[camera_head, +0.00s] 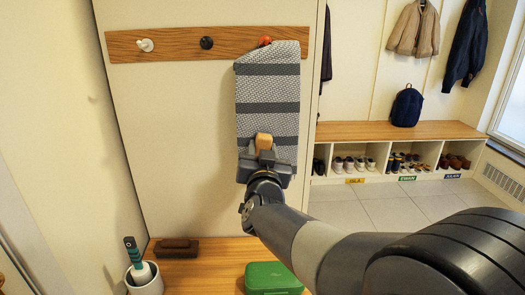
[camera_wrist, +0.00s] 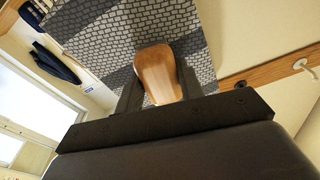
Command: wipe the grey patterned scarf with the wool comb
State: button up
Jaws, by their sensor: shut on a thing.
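The grey patterned scarf (camera_head: 267,75) hangs from the red peg (camera_head: 265,41) on the wooden rail, with dark bands across it. It also fills the upper middle of the wrist view (camera_wrist: 105,32). My gripper (camera_head: 264,155) is in front of the scarf's lower part, shut on a wooden piece that I take to be the wool comb (camera_head: 264,141). In the wrist view the comb's rounded wooden body (camera_wrist: 157,72) stands between the two fingers, against the scarf. I cannot tell whether it touches the cloth. The comb's far side is hidden.
The rail (camera_head: 180,45) also has a white peg and a black peg, both bare. Below, a wooden bench holds a brown brush (camera_head: 176,248), a white pot (camera_head: 145,281) with a tool in it, and a green box (camera_head: 272,278). Shoe cubbies (camera_head: 395,133) stand at right.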

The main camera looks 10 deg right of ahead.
jog(key=shift+s+a+f, duration=0.1)
jog(key=shift+s+f, duration=0.3)
jog(key=shift+s, duration=0.05)
jog(key=shift+c, duration=0.4)
jog(key=shift+r+p+v, duration=0.2)
jog(key=shift+v, duration=0.6)
jog(key=shift+r+p+v, duration=0.15)
jog(key=shift+p+v, duration=0.05)
jog(key=shift+v, duration=0.6)
jog(key=shift+r+p+v, duration=0.2)
jog(key=shift+v, duration=0.6)
jog(key=shift+s, duration=0.2)
jog(key=p+v, duration=0.1)
jog(key=v, duration=0.1)
jog(key=shift+s+r, duration=0.15)
jog(key=shift+s, duration=0.2)
